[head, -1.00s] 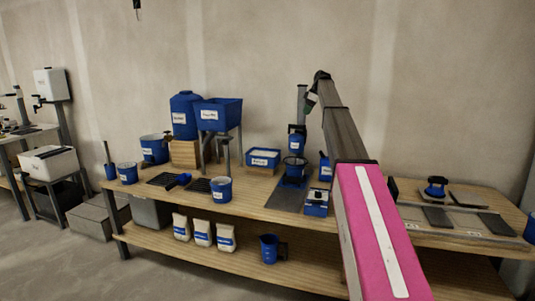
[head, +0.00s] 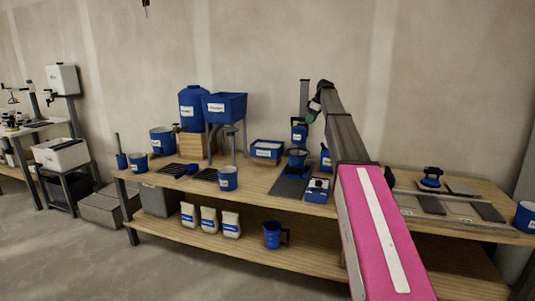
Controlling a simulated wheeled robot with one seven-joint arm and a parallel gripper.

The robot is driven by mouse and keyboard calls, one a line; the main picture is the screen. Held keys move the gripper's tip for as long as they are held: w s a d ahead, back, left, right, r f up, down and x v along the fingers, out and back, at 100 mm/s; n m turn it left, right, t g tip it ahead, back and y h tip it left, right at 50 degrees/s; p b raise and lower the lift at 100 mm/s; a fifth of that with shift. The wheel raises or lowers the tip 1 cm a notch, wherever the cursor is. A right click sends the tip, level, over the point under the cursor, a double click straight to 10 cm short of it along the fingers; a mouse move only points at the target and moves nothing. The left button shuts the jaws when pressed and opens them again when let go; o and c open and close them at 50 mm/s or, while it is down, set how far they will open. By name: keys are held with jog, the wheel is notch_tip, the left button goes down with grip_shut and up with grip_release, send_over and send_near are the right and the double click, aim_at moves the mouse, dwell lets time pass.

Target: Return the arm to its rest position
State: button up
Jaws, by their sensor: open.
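My arm reaches from the lower right of the head view up over the workbench (head: 330,203), with a pink link near me and a grey link beyond it. My gripper (head: 314,108) is at the small dark far end of the arm, bent down to the left in front of the wall. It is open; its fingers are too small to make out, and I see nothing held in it. The blue mixing station (head: 299,134) stands on the bench just below and left of it. The arm hides part of the bench right of that station.
Left on the bench are a blue hopper (head: 224,106), a blue tank (head: 191,111) and several buckets. Tiles (head: 431,204) and a blue-handled tool (head: 431,177) lie on the right. Bags (head: 209,219) and a jug (head: 272,235) stand on the lower shelf. Open floor (head: 65,260) is front left.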

jog(key=s+a+f+m+h, duration=0.3)
jog(key=s+f+m, duration=0.6)
jog(key=s+f, duration=2.6)
jog(key=s+f+m, duration=0.2)
jog(key=s+f, duration=0.2)
jog(key=s, duration=0.5)
jog(key=s+f+m+g+h, duration=0.1)
jog(key=s+f+m, duration=0.1)
jog(key=s+f, duration=0.3)
jog(key=s, duration=0.4)
jog(key=shift+a, duration=0.25)
jog(key=shift+w, duration=0.1)
